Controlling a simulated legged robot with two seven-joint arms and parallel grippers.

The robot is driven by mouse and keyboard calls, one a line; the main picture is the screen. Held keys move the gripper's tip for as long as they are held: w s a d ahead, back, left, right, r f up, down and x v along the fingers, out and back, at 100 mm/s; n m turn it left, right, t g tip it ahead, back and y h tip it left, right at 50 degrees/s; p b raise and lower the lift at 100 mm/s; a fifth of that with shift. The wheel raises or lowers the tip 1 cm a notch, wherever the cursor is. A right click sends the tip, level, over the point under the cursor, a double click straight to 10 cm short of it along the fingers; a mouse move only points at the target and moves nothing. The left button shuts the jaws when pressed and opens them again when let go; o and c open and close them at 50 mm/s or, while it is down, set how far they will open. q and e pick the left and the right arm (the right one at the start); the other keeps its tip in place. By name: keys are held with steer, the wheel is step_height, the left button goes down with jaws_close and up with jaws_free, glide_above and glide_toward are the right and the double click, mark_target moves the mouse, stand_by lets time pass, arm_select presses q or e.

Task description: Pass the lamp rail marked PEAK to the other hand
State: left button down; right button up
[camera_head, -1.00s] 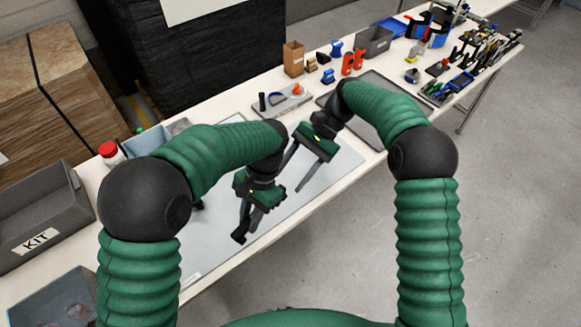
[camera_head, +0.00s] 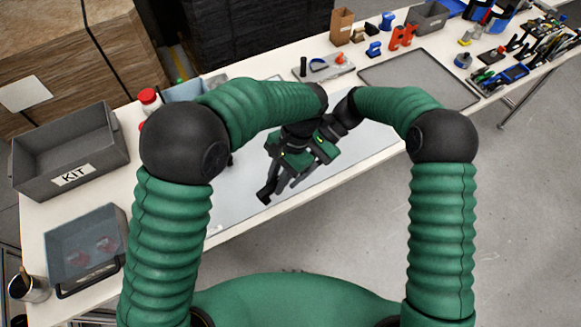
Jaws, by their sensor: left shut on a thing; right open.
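A short black piece, which I take for the lamp rail (camera_head: 265,193), shows at the lower left of the two grippers in the head view. Its PEAK marking cannot be read, and most of it is hidden by fingers. My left gripper (camera_head: 272,180) is shut on it above the pale mat. My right gripper (camera_head: 288,180) is open and close beside the left one, its fingers pointing down-left toward the same piece. The two grippers overlap in the picture, and I cannot tell whether the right fingers touch the rail.
A pale mat (camera_head: 233,207) covers the table under the grippers. A grey KIT bin (camera_head: 72,176) and a blue-grey bin (camera_head: 82,257) stand at left. A grey tray (camera_head: 420,78) lies behind my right arm. Red clips (camera_head: 401,38) and several tools stand at the back right.

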arm_select(q)
steer(key=shift+d, duration=0.1)
arm_select(e)
jaws_close()
arm_select(q)
steer(key=c, duration=1.2)
jaws_free()
